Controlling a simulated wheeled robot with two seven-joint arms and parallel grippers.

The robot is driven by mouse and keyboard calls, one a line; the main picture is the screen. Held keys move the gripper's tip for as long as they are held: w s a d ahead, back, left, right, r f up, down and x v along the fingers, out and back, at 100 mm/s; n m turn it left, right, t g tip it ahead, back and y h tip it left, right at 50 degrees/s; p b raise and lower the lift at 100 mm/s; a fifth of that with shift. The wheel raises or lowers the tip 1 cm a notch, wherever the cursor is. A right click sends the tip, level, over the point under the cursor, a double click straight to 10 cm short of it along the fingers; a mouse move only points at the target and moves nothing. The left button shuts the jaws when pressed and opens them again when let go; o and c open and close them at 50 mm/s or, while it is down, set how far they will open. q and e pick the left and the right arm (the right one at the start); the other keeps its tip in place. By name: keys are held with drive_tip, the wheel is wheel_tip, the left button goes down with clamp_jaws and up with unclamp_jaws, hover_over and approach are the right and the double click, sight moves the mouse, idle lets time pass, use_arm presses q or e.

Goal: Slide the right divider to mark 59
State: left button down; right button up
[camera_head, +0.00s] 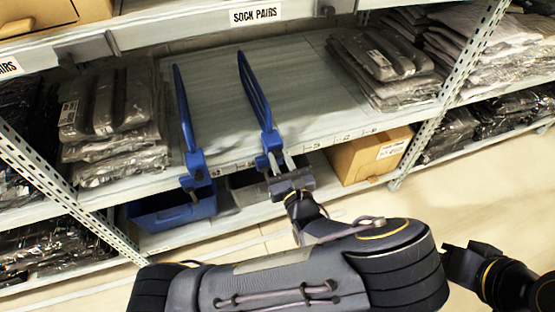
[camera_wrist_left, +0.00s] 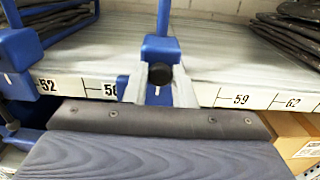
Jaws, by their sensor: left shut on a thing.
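The right divider (camera_head: 258,95) is a blue upright frame standing on the grey shelf (camera_head: 320,85), with a bracket at the shelf's front edge. My left gripper (camera_head: 281,164) is at this bracket. In the left wrist view its fingers (camera_wrist_left: 161,85) are shut on the right divider's blue bracket (camera_wrist_left: 160,48), either side of a dark knob (camera_wrist_left: 160,74).
The left divider (camera_head: 185,115) stands to the left, with bagged dark clothes (camera_head: 110,115) beyond it. More bagged clothes (camera_head: 385,65) lie at the shelf's right. The shelf between the right divider and this stack is bare. A blue bin (camera_head: 170,210) and a cardboard box (camera_head: 370,155) sit below.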

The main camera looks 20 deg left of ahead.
use_arm(q)
drive_tip(key=w+d+p, duration=0.1)
drive_tip(key=w+d, duration=0.4)
drive_tip(key=d, duration=0.2)
drive_tip(key=shift+d, duration=0.35)
drive_tip(key=c, duration=1.2)
unclamp_jaws()
drive_tip(key=p+v, duration=0.1)
drive_tip(key=v, duration=0.6)
drive_tip(key=shift+s+d+p, duration=0.2)
drive_tip(key=shift+s+p, duration=0.1)
